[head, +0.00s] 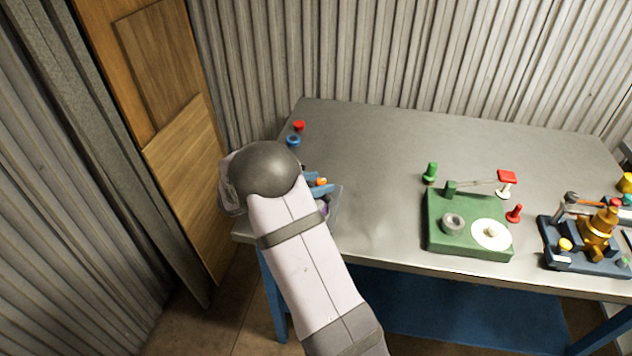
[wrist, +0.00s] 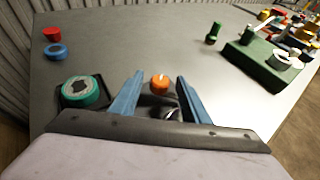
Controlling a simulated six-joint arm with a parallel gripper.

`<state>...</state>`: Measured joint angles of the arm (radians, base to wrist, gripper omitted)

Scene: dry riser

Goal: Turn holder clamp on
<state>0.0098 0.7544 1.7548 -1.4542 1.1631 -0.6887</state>
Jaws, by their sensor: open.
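My gripper (wrist: 160,80) is open, its two blue fingers apart. An orange knob (wrist: 159,85) with a pale mark on top shows between the fingers in the wrist view, with space on both sides of it. A dark curved part is partly visible below the knob, between the fingers. No label shows, so I cannot tell for sure that this knob belongs to the holder clamp. In the head view the orange knob (head: 321,181) shows beside the blue fingers near the table's left end; my arm hides most of that area.
A teal round piece on a black base (wrist: 80,92) sits left of the fingers. Red (head: 299,125) and blue (head: 293,141) pieces stand near the table's left edge. A green block fixture (head: 440,240) and a dark-based device (head: 570,262) stand right. The table's middle is clear.

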